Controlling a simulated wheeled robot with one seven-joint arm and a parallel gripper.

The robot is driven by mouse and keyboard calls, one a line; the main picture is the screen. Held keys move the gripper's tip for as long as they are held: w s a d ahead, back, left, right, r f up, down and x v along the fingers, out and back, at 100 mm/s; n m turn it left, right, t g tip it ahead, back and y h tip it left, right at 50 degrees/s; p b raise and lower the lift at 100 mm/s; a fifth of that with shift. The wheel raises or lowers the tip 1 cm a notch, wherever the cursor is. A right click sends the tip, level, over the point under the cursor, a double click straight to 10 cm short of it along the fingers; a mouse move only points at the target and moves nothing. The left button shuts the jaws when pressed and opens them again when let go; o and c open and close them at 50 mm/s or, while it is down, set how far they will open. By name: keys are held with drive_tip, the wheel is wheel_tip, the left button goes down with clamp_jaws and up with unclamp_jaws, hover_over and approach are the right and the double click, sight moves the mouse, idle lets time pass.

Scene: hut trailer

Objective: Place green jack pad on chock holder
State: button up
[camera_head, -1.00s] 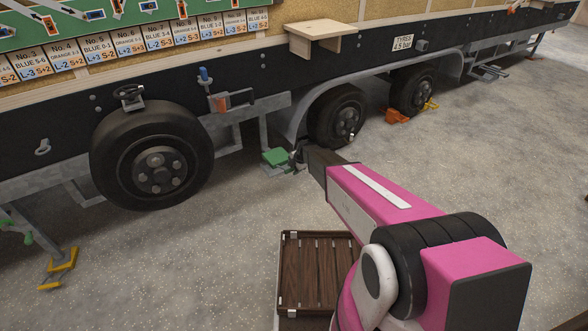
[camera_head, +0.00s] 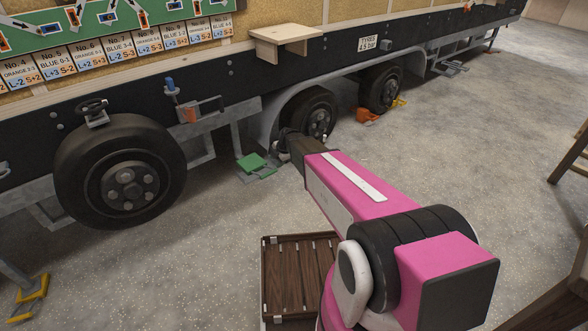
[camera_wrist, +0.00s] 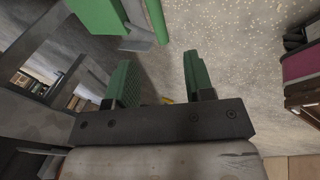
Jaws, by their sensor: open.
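The green jack pad (camera_head: 251,162) is low by the trailer's underframe, left of the two far wheels, with grey metal beside it. In the wrist view a large green block (camera_wrist: 98,15) with a grey piece shows at the upper left, probably the same pad. My gripper (camera_head: 283,147) is just right of the pad in the head view, small and dark. In the wrist view my gripper (camera_wrist: 161,78) is open, with floor between its green-lined fingers; the green block is outside them. I cannot clearly identify the chock holder; a grey bracket with an orange piece (camera_head: 191,114) is on the trailer side.
The trailer's near wheel (camera_head: 125,185) stands left. An orange chock (camera_head: 367,116) lies by the far wheels. A wooden shelf (camera_head: 286,34) juts from the trailer. A slatted wooden crate (camera_head: 291,270) is low in front. Wooden furniture (camera_head: 570,155) stands right. Floor between is clear.

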drive_tip(key=s+d+r+m+g+h, duration=0.1)
drive_tip(key=s+d+r+m, duration=0.3)
drive_tip(key=s+m, duration=0.4)
drive_tip(key=s+d+r+m+g+h, duration=0.1)
drive_tip(key=s+d+r+m, duration=0.3)
drive_tip(key=s+d+m, duration=0.3)
drive_tip(key=s+d+r+m+g+h, duration=0.1)
drive_tip(key=s+d+r+m, duration=0.3)
drive_tip(key=s+m, duration=0.5)
drive_tip(key=s+d, duration=0.1)
drive_tip(key=s, duration=0.3)
drive_tip(key=shift+d+r+h, duration=0.3)
drive_tip(key=shift+h, duration=0.1)
